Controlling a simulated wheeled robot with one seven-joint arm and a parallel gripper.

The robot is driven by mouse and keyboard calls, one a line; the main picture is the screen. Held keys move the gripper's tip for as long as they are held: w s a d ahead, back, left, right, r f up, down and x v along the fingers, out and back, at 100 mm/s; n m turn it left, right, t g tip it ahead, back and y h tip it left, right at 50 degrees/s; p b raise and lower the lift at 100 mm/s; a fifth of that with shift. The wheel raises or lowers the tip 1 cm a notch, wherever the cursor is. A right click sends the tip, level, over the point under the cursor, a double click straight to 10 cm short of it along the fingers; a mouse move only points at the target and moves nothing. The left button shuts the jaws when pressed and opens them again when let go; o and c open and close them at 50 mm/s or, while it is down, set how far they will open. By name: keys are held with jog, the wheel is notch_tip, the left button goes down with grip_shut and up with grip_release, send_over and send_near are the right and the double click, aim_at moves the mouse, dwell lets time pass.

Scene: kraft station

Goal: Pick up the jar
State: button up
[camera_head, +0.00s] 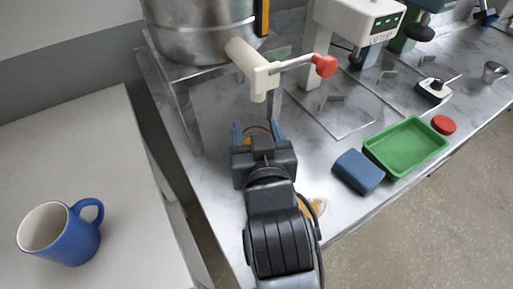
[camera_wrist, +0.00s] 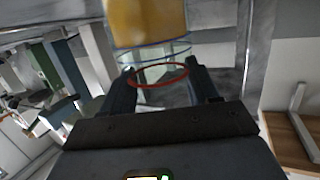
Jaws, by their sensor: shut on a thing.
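The jar (camera_wrist: 168,52) is clear glass with a red ring and thin blue lines, and it sits between the fingers in the wrist view. An amber-yellow part shows at the glass end farther from my gripper. My gripper (camera_wrist: 164,88) is shut on the jar, with one dark finger on each side. In the head view my gripper (camera_head: 258,132) is in front of the metal stand, below the white valve. I cannot tell whether the jar touches the counter.
A steel tank (camera_head: 200,30) with a white valve (camera_head: 252,70) and red handle (camera_head: 324,66) stands above. A green tray (camera_head: 408,147), blue block (camera_head: 358,172) and red lid (camera_head: 444,124) lie right. A blue mug (camera_head: 70,238) stands on the left table. Amber patches (camera_head: 315,205) show beside my arm.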

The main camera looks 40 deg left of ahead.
grip_shut()
jog(key=shift+r, duration=0.1)
